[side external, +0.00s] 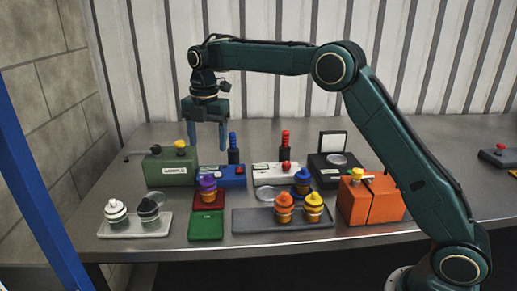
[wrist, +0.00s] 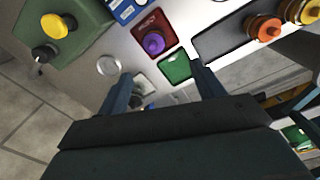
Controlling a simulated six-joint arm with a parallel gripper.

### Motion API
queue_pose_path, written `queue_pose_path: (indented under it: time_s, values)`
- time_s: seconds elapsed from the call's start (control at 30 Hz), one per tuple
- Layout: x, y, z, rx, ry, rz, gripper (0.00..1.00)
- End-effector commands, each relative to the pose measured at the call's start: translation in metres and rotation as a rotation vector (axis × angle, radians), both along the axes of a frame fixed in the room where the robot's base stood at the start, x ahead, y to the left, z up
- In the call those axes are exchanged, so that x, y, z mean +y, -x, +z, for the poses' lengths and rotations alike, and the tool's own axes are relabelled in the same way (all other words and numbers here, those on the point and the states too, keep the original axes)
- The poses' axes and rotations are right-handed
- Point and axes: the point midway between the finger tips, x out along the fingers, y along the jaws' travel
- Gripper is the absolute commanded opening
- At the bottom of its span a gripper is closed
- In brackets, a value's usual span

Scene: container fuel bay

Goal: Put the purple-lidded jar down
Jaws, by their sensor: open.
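The purple-lidded jar (side external: 208,185) stands upright on the dark red pad (side external: 207,203) in the side external view. Its purple lid (wrist: 153,43) also shows in the wrist view, on the red pad. My gripper (side external: 207,147) is open and empty, raised above and behind the jar, clear of it. In the wrist view, my two fingers (wrist: 161,75) are spread with nothing between their tips. A green tray (side external: 206,226) lies in front of the red pad.
A pale tray (side external: 135,232) with white- and black-lidded jars stands left. Behind are a green box (side external: 168,170), blue and white switch boxes, and a dark box with an upright panel. An orange box (side external: 370,203) stands right.

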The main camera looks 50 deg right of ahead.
Motion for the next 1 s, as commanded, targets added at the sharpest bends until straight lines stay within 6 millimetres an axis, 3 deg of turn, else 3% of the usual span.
queue_pose_path:
  time_s: [0.2,0.5,0.73,1.0]
  values:
    - [-0.008,0.037,0.039,-0.053,-0.015,-0.216,0.67]
    - [-0.018,0.101,0.081,-0.126,-0.059,-0.552,0.67]
    - [-0.024,0.156,0.099,-0.178,-0.109,-0.807,0.67]
    - [-0.031,0.223,0.105,-0.23,-0.185,-1.106,0.67]
